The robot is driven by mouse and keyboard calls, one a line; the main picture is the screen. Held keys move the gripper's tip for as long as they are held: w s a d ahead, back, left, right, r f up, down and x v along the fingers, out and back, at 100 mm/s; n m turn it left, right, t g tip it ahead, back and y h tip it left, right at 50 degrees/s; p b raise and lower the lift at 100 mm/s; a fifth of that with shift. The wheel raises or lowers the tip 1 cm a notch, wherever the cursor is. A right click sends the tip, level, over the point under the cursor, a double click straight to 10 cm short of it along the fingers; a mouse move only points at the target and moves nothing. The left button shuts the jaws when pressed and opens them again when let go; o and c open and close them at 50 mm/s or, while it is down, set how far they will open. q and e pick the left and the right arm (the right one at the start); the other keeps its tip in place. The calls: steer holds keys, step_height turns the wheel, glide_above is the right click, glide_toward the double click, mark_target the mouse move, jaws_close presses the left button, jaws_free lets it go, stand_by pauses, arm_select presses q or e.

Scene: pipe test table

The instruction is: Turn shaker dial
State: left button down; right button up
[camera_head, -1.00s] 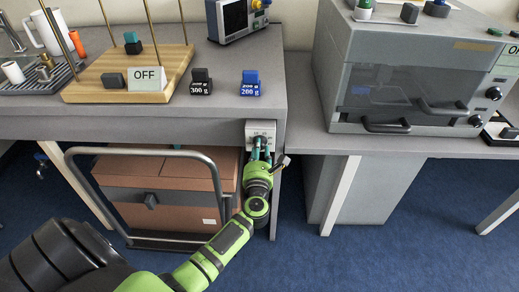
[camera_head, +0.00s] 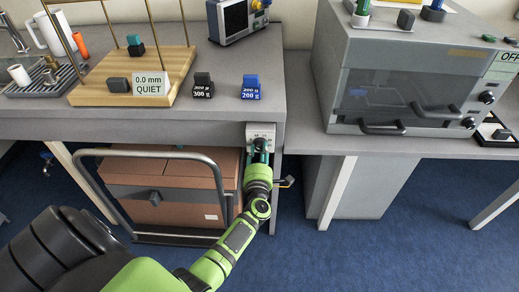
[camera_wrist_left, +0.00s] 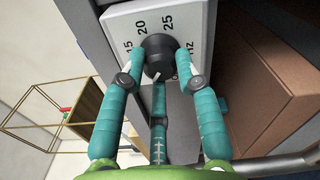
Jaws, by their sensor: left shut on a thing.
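The shaker dial is a black knob (camera_wrist_left: 160,52) on a pale panel marked 15, 20, 25 and HZ (camera_wrist_left: 196,20) in the left wrist view. In the head view the panel (camera_head: 262,129) is on the front edge of the left table. My left gripper (camera_head: 259,152) is at the panel, its teal fingers closed around the knob; the fingers also show in the wrist view (camera_wrist_left: 163,78). A short white mark shows on the knob's lower right. A wooden platform with brass rods (camera_head: 178,88) stands on the table, with a card reading "0.0 mm QUIET" (camera_head: 151,86). My right gripper is out of view.
Black (camera_head: 202,88) and blue (camera_head: 250,88) weights marked 300 g and 200 g stand on the table. A cart with brown boxes (camera_head: 165,185) is below, close left of my arm. A grey cabinet (camera_head: 400,85) stands at right. Blue floor is open at lower right.

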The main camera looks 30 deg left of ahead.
arm_select(q)
steer(key=m, duration=0.1)
steer(key=m+p, duration=0.1)
steer(key=m, duration=0.1)
steer(key=shift+w+r+m, duration=0.15)
steer(key=shift+r+m, duration=0.1)
steer(key=shift+m, duration=0.15)
steer(key=m+p, duration=0.1)
steer(key=m, duration=0.2)
steer(key=shift+d+m, duration=0.1)
steer(key=shift+m, duration=0.2)
steer(key=m+p, duration=0.1)
steer(key=m, duration=0.2)
steer(key=shift+f+m, duration=0.1)
steer(key=shift+m, duration=0.2)
steer(key=m+p, duration=0.1)
steer(key=m, duration=0.2)
steer(key=shift+m, duration=0.3)
steer(key=m+p, duration=0.1)
steer(key=m, duration=0.3)
steer(key=shift+f+m, duration=0.1)
steer(key=shift+m, duration=0.2)
steer(key=shift+f+m, duration=0.1)
steer(key=shift+m, duration=2.1)
steer(key=c, duration=0.9)
jaws_free()
